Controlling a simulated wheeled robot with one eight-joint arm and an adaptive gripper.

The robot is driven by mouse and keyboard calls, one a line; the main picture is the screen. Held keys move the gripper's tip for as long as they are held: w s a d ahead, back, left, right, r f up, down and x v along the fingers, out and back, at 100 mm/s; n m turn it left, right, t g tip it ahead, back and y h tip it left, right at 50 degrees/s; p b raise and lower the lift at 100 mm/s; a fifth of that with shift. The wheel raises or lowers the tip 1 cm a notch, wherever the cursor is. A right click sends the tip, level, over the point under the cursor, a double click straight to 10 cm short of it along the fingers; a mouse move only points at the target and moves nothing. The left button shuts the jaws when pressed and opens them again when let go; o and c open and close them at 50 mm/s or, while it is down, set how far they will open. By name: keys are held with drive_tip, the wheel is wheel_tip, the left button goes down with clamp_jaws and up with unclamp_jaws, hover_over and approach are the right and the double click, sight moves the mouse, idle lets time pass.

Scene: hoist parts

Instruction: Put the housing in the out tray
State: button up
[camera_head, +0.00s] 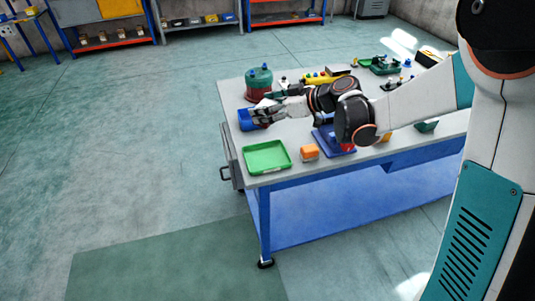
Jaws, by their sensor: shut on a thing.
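My gripper (259,117) is at the far left part of the table, low over a blue tray (245,122). Its fingers are shut on a small part, which I take to be the housing; the fingers hide nearly all of it, so its shape and whether it touches the tray cannot be told. An empty green tray (266,158) lies at the table's near left corner, nearer than my gripper. Which of the two trays is the out tray does not show by any readable label.
A green and red drum-like unit (259,84) stands just behind my gripper. Several small parts crowd the table's back right. The tabletop (235,150) has free room between the trays.

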wheel_tip(320, 180, down, 16)
drive_tip(key=b, duration=0.5)
drive_tip(key=shift+f, duration=0.2)
drive_tip(key=shift+b, duration=0.3)
drive_tip(key=shift+f, duration=0.2)
drive_tip(key=o, duration=1.3)
drive_tip(key=shift+r, duration=0.1)
